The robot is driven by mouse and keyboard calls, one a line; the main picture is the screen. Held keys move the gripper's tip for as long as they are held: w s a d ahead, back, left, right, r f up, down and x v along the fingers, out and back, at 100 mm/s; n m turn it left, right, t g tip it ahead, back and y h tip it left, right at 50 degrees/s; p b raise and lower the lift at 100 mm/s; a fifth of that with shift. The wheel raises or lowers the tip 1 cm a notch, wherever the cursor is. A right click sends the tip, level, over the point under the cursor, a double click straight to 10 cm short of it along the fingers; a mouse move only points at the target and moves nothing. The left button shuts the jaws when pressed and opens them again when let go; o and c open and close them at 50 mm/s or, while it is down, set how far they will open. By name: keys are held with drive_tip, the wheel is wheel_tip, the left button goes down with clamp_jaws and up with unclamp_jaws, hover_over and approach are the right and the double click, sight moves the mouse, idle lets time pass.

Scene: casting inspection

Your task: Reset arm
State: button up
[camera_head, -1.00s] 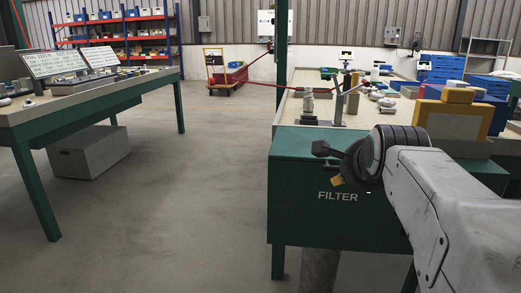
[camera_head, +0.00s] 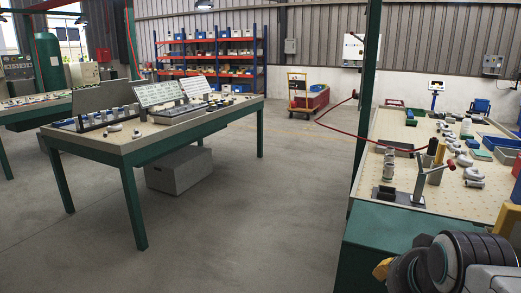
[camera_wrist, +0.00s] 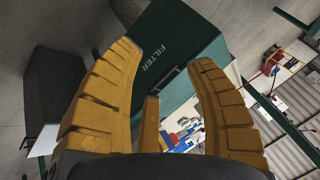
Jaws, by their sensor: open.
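My arm shows at the bottom right of the head view, its dark ringed wrist beside the front corner of the green filter bench. In the head view only a bit of yellow finger (camera_head: 382,270) shows beside the wrist.
The perforated bench top (camera_head: 400,130) at the right holds castings, bins and a lever press (camera_head: 425,175). A green-legged table (camera_head: 150,140) with display boards stands left, a grey box (camera_head: 180,170) beneath it. The floor between them is clear.

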drive_tip(key=s+a+r+n+g+p, duration=0.1)
drive_tip(key=s+a+r+n+p, duration=0.2)
drive_tip(key=p, duration=0.5)
drive_tip(key=s+a+r+n+g+y+p, duration=0.1)
drive_tip(key=s+a+r+n+g+p, duration=0.1)
drive_tip(key=s+r+n+p, duration=0.4)
drive_tip(key=shift+s+a+r+n+p, duration=0.3)
drive_tip(key=shift+s+a+n+p, duration=0.25)
drive_tip(key=shift+s+n+p, duration=0.75)
drive_tip(key=shift+w+m, duration=0.15)
drive_tip(key=shift+m, duration=0.15)
